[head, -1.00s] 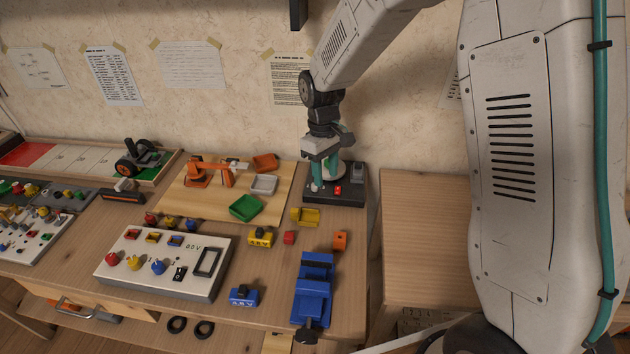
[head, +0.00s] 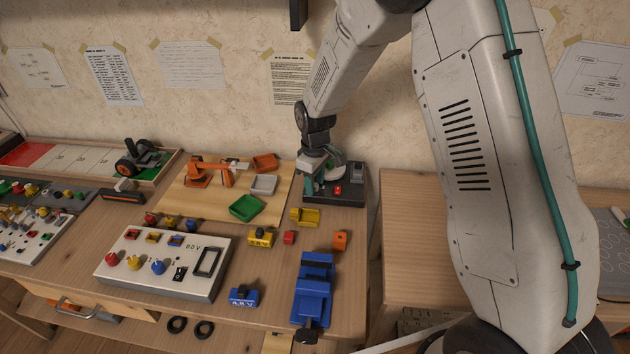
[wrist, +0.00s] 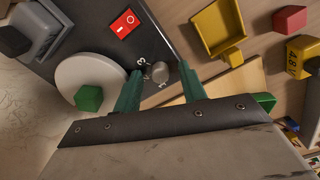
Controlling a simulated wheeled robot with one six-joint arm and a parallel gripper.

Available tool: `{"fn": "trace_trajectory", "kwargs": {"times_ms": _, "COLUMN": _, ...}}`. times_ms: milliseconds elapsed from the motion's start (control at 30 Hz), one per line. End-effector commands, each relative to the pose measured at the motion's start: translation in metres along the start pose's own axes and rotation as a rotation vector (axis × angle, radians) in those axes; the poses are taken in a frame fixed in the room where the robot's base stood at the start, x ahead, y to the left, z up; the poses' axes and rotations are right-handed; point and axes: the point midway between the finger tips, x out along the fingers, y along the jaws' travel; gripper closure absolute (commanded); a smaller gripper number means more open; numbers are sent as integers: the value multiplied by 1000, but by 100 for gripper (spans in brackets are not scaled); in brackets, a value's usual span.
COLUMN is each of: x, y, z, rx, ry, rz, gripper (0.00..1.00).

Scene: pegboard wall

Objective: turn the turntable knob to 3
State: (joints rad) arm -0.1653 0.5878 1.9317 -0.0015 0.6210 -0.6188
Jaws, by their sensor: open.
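The turntable (head: 350,199) is a dark box at the back right of the bench. In the wrist view its dark top (wrist: 85,30) carries a white disc (wrist: 75,75) with a green cube (wrist: 89,97), a red rocker switch (wrist: 123,24) and a small round grey knob (wrist: 160,70). Pale markings lie beside the knob; one looks like a 3, the others are too small to read. My gripper (wrist: 161,75) is open, its green fingers on either side of the knob with gaps. In the head view my gripper (head: 312,178) hides the knob.
A dark grey part (head: 357,170) stands at the turntable's back right corner. A yellow tray (head: 306,217), a red block (head: 289,237) and a blue vise (head: 315,290) sit in front. A green tray (head: 245,207) is to the left. The wall is close behind.

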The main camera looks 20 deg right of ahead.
Motion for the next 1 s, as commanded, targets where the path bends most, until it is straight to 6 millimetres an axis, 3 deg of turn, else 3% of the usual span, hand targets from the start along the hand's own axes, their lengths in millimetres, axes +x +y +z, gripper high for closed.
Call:
{"fn": "trace_trajectory", "kwargs": {"times_ms": 167, "x": 0, "y": 0, "z": 0, "rx": 0, "ry": 0, "rz": 0, "gripper": 61}}
{"fn": "trace_trajectory", "kwargs": {"times_ms": 300, "x": 0, "y": 0, "z": 0, "rx": 0, "ry": 0, "rz": 0, "gripper": 100}}
{"fn": "trace_trajectory", "kwargs": {"times_ms": 667, "x": 0, "y": 0, "z": 0, "rx": 33, "ry": 0, "rz": 0, "gripper": 100}}
{"fn": "trace_trajectory", "kwargs": {"times_ms": 1000, "x": -1, "y": 0, "z": 0, "rx": 242, "ry": 0, "rz": -1, "gripper": 100}}
